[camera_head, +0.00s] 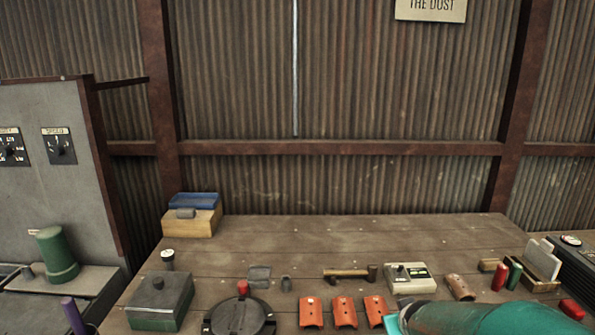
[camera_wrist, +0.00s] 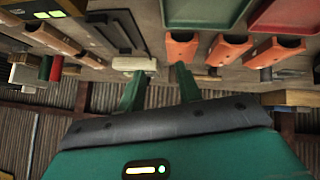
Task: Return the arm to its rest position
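My gripper (camera_wrist: 156,78) shows in the wrist view as two green fingers standing apart, with nothing held between them. It is open and points over the workbench (camera_head: 330,235). The wrist view is upside down, with the bench top at its top edge and the corrugated wall below. In the head view, a teal and dark part of my arm enters at the lower right and covers the bench's front edge there. The fingertips cannot be made out in the head view.
Orange curved pieces (camera_head: 344,311) lie along the bench front, beside a round black device (camera_head: 238,317). A green box (camera_head: 160,301), a hammer (camera_head: 350,274) and a beige meter (camera_head: 410,278) stand nearby. The back middle of the bench is clear. A grey control cabinet (camera_head: 50,160) stands left.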

